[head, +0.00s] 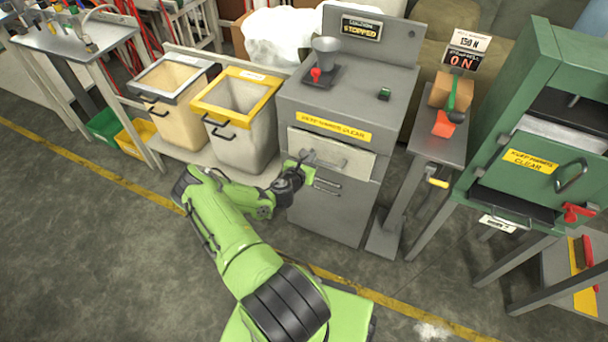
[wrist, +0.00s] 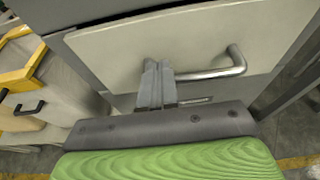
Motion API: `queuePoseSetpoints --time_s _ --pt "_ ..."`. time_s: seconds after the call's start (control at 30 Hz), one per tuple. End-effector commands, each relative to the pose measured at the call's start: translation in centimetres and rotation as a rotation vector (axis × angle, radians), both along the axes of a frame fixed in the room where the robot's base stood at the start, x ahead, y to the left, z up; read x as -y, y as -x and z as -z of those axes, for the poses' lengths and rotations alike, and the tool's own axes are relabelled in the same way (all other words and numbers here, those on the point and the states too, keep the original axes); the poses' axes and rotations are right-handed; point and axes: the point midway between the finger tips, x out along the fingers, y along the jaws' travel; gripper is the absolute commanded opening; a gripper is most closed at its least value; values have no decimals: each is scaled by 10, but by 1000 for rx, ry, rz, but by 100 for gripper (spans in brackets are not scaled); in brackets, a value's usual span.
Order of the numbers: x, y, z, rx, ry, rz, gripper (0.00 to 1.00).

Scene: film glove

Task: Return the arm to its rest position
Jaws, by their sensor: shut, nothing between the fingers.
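My green arm reaches up from the bottom of the head view. My gripper (head: 304,160) is at the front of the grey machine (head: 350,100), close to its pale drawer front (head: 345,158). In the wrist view my gripper (wrist: 157,68) has its fingers together with nothing between them. They are beside the left part of the metal drawer handle (wrist: 222,68). I cannot tell whether they touch the handle. The handle also shows in the head view (head: 325,163). The machine's sign (head: 361,28) reads "STOPPED".
A yellow-rimmed bin (head: 237,102) and a grey-rimmed bin (head: 175,85) stand left of the machine. A narrow stand (head: 437,145) and a green press (head: 530,150) stand to the right. The floor (head: 90,240) at left front is clear.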

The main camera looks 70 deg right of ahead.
Motion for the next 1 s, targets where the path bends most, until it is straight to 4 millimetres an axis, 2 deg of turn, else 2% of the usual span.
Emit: queuePoseSetpoints --time_s 0.2,0.4,0.53,0.9,1.0 --pt "-52 -6 -16 -7 -7 -2 0" --pt "-89 -9 -26 -3 -8 0 0" --pt "-97 -10 -29 -1 -6 2 0" --pt "-98 -9 -28 0 -7 3 0" --pt "-99 -15 -35 51 -5 31 0"
